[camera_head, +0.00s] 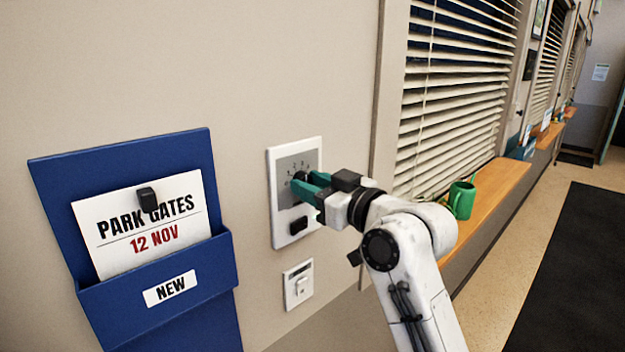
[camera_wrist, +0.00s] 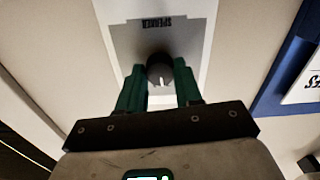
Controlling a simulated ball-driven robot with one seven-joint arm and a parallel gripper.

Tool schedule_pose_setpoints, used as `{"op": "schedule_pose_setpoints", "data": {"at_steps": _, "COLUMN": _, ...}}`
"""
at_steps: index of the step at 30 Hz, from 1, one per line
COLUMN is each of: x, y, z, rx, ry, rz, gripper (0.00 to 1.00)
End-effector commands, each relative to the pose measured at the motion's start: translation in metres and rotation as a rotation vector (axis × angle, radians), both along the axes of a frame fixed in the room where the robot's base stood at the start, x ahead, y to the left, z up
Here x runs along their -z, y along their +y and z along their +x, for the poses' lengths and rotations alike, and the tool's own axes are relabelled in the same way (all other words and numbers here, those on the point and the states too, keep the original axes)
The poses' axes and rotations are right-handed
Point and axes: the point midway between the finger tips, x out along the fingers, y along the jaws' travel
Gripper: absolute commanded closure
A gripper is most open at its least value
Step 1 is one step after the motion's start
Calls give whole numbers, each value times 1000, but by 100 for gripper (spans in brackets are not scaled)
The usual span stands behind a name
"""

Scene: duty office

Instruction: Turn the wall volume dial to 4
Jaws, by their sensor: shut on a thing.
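The volume dial (camera_wrist: 160,70) is a round dark knob with a short white mark on its face. It sits on a grey panel of a white wall plate (camera_head: 273,200), with small numbers around it in the head view. In the wrist view the panel's word "SPEAKER" appears upside down. My gripper (camera_head: 304,188) has green fingers, one on each side of the knob, and is shut on it; it also shows in the wrist view (camera_wrist: 159,76). In the head view the fingers hide most of the knob. I cannot read which number the mark points to.
A blue wall holder (camera_head: 130,155) with a card hangs to the left.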

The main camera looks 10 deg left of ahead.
Motion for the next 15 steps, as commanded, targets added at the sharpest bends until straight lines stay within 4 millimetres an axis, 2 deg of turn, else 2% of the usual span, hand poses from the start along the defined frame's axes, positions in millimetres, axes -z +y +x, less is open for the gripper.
{"op": "schedule_pose_setpoints", "data": {"at_steps": 15, "x": 0, "y": 1, "z": 0, "rx": -1, "ry": 394, "rz": 298, "gripper": 96}}
